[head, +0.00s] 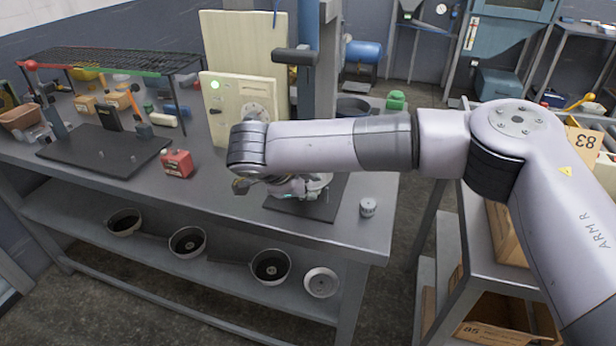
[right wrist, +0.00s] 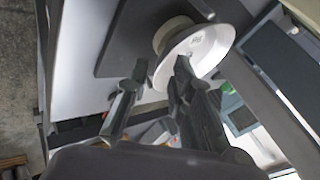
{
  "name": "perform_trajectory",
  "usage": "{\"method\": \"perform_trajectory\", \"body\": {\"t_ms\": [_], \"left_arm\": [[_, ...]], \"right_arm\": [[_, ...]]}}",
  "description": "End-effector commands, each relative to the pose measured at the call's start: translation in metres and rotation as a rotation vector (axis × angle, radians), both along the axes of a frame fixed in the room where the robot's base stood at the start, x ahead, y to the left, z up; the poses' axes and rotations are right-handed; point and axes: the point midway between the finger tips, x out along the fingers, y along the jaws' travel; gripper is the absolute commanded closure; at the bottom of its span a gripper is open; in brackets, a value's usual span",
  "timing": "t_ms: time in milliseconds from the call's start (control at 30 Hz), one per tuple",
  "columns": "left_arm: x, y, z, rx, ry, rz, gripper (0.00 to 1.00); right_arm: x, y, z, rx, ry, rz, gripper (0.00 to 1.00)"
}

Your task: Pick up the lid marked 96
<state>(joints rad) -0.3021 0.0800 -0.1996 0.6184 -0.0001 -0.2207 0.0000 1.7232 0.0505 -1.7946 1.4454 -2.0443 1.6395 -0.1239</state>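In the right wrist view a round white lid-like disc (right wrist: 208,48) lies ahead of the fingers, with a beige round part beside it. A small dark mark shows on it, but I cannot read a number. My right gripper (right wrist: 161,66) is open, its dark fingers apart. One fingertip overlaps the disc's near edge in the picture; I cannot tell if they touch. In the head view the right gripper (head: 290,187) is mostly hidden under my forearm, above a dark mat (head: 322,208) at the table's right end. My left gripper is not in view.
A small grey cylinder (head: 367,207) stands near the table's right corner. A red box (head: 177,163) is left of my wrist. A panel with a green light (head: 235,105) stands behind it. The lower shelf holds several pans and a white round piece (head: 320,282).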

Motion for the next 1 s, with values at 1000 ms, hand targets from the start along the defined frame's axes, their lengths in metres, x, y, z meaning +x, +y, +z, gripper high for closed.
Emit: {"method": "perform_trajectory", "body": {"t_ms": [1000], "left_arm": [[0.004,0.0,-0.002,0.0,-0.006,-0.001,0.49]], "right_arm": [[0.001,0.0,0.01,0.001,-0.003,-0.001,1.0]]}}
